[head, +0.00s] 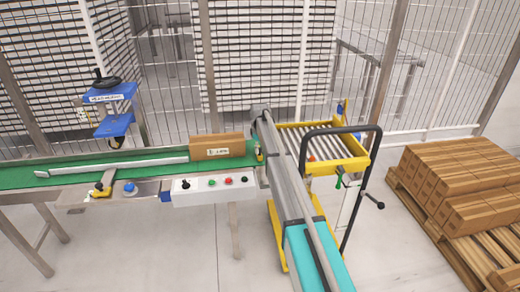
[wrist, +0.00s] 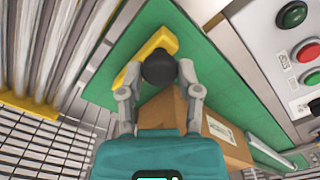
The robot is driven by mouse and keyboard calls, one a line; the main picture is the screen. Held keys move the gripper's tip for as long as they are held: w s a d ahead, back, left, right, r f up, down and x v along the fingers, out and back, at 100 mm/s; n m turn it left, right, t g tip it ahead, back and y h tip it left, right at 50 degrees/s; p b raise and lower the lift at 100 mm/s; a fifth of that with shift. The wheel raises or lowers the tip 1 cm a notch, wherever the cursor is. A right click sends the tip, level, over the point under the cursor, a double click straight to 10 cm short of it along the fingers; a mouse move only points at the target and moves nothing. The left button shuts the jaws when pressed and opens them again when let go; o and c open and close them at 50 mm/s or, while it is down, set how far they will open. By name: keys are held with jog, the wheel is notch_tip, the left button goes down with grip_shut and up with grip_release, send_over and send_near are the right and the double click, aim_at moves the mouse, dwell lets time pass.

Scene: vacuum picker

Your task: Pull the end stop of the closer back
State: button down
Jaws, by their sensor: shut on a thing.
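The end stop (wrist: 160,41) is a yellow piece with a round black knob (wrist: 159,69), over the green belt in the wrist view. My gripper (wrist: 157,76) has a finger on each side of the knob and is shut on it. In the head view a bit of yellow at the belt's right end (head: 259,156) looks like the end stop, largely hidden by my arm. The closer (head: 110,97) has a blue head with a black handwheel, above the green belt (head: 60,176) at the left.
A brown carton (head: 217,146) lies on the belt close to the end stop. A button panel (head: 214,189) is on the belt's front side. A yellow roller cart (head: 322,143) stands right of my arm. A pallet of cartons (head: 455,190) is at the far right.

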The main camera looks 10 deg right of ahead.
jog(key=s, duration=1.2)
jog(key=shift+s, duration=0.35)
jog(key=shift+c, duration=1.8)
grip_release()
jog(key=shift+o, duration=0.3)
jog(key=shift+w, duration=0.25)
